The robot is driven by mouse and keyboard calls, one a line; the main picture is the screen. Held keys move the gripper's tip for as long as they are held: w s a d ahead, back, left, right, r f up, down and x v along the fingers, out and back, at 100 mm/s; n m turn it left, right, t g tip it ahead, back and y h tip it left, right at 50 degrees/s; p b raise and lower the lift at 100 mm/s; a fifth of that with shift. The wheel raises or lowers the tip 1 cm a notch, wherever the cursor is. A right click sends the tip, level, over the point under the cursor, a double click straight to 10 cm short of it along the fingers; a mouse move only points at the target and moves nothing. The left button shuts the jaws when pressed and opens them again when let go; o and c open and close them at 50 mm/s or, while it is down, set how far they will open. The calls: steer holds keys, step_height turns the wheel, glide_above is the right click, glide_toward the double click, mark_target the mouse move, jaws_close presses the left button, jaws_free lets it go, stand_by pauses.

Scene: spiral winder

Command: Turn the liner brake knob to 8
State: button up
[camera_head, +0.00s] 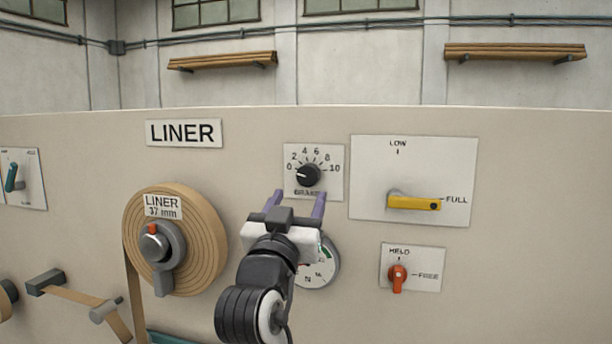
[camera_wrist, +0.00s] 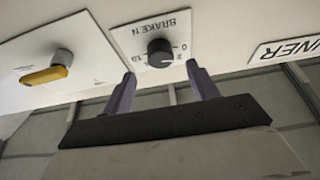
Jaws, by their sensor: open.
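The liner brake knob (camera_head: 308,175) is a round black knob on a small white plate marked 0 to 10. Its white pointer line appears to point left, near the 0. My gripper (camera_head: 297,198) is open and empty, just below the knob, with its two purple fingers spread. In the wrist view the knob (camera_wrist: 160,53) shows upside down, between and just beyond the fingertips (camera_wrist: 160,72). The fingers appear apart from the knob. My gripper partly covers the BRAKE label in the head view.
A yellow lever (camera_head: 414,203) on the LOW/FULL plate is to the right, above a red HELD/FREE knob (camera_head: 397,277). A round dial (camera_head: 322,268) is partly hidden behind my gripper. The liner roll (camera_head: 205,235) is at left, below the LINER sign (camera_head: 184,133).

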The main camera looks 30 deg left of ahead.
mark_target(306, 181)
steer(key=p+x, duration=0.1)
steer(key=x, duration=0.5)
steer(key=shift+w+a+r, duration=0.1)
steer(key=shift+w, duration=0.15)
steer(key=c, duration=1)
